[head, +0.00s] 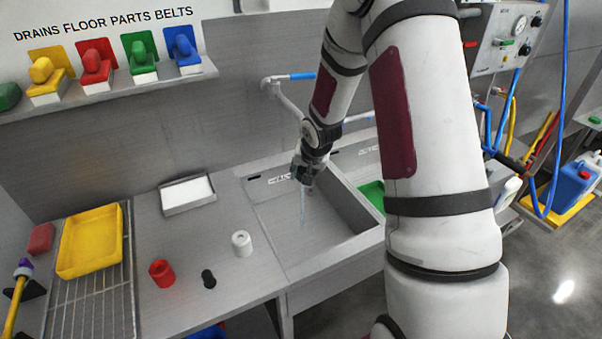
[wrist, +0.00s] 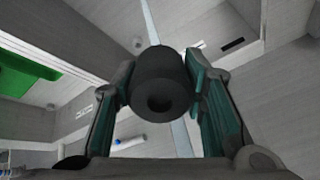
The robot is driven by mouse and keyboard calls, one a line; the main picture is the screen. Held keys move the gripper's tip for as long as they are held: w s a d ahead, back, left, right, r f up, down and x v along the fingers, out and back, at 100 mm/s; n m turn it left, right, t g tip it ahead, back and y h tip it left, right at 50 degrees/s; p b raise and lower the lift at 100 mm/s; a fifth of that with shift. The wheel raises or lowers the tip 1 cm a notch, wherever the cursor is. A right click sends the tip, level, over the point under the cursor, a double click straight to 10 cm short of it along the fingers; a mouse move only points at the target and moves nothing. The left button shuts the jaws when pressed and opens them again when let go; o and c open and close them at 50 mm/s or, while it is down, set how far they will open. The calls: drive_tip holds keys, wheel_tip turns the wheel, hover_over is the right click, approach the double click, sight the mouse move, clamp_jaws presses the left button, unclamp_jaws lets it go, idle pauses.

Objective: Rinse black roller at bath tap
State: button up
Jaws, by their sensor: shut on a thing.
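My gripper (head: 306,176) is shut on a black roller (wrist: 161,88), which sits between the two green-padded fingers in the wrist view, its bored end facing the camera. In the head view the gripper is over the left basin (head: 325,238), and the roller is hard to make out there. The tap (head: 284,95) rises behind the basin. A thin stream of water (head: 302,208) runs down below the gripper. In the wrist view a pale stream (wrist: 180,138) passes behind the roller; I cannot tell whether it touches it.
A red roller (head: 162,273), another black roller (head: 208,279) and a white roller (head: 241,244) stand on the counter left of the basin. A white-lined tray (head: 187,194) lies behind them. A yellow tray (head: 91,241) is on the rack at far left. A green item (head: 373,194) shows in the right basin.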

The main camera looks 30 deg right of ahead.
drive_tip(key=s+a+p, duration=0.1)
drive_tip(key=s+p, duration=0.2)
drive_tip(key=s, duration=0.4)
drive_tip(key=shift+s+a+p, duration=0.3)
drive_tip(key=shift+s+p, duration=0.05)
drive_tip(key=shift+s, duration=0.05)
idle(0.3)
drive_tip(key=shift+s, duration=0.1)
idle(1.2)
drive_tip(key=s+a+r+p, duration=0.1)
drive_tip(key=s+r+p, duration=0.2)
drive_tip(key=s+r, duration=0.1)
drive_tip(key=shift+s, duration=0.35)
drive_tip(key=shift+a, duration=0.1)
idle(0.6)
